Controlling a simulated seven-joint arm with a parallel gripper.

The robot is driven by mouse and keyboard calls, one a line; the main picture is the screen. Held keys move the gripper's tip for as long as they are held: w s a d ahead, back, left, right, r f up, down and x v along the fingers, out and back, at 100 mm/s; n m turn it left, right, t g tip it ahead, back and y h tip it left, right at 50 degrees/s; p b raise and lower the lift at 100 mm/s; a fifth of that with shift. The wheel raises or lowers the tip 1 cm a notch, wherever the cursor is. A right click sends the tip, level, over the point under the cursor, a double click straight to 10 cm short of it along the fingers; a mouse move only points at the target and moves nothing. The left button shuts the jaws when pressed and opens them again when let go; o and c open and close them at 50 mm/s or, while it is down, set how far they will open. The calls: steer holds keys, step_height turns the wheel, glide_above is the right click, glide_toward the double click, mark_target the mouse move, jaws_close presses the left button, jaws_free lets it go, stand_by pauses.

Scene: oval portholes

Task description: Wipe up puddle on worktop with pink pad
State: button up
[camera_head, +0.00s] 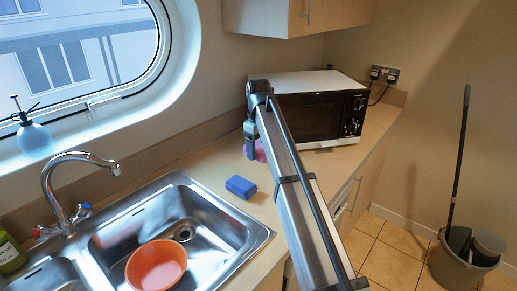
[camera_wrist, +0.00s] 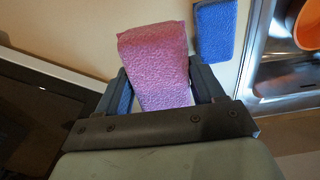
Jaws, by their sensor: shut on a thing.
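The pink pad (camera_wrist: 158,62) is a textured block between the two fingers of my gripper (camera_wrist: 163,88), which is shut on it. In the head view my gripper (camera_head: 250,148) points down over the worktop (camera_head: 208,163), just left of the microwave. Only a small part of the pink pad (camera_head: 260,151) shows there, beside the finger and partly behind my arm. I cannot tell whether the pad touches the worktop. No puddle can be made out in either view; my arm and gripper hide part of the surface.
A blue sponge (camera_head: 241,187) lies on the worktop between my gripper and the steel sink (camera_head: 253,238). An orange bowl (camera_head: 156,266) sits in the sink. The microwave (camera_head: 318,105) stands close on the right. A mop bucket (camera_head: 459,264) is on the floor.

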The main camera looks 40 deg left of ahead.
steer(key=w+d+f, duration=0.1)
steer(key=d, duration=1.3)
steer(key=shift+w+d, duration=0.2)
steer(key=shift+d, duration=0.2)
steer(key=shift+f, duration=0.2)
steer(key=shift+f, duration=3.7)
steer(key=shift+f, duration=0.6)
steer(key=shift+d, duration=0.1)
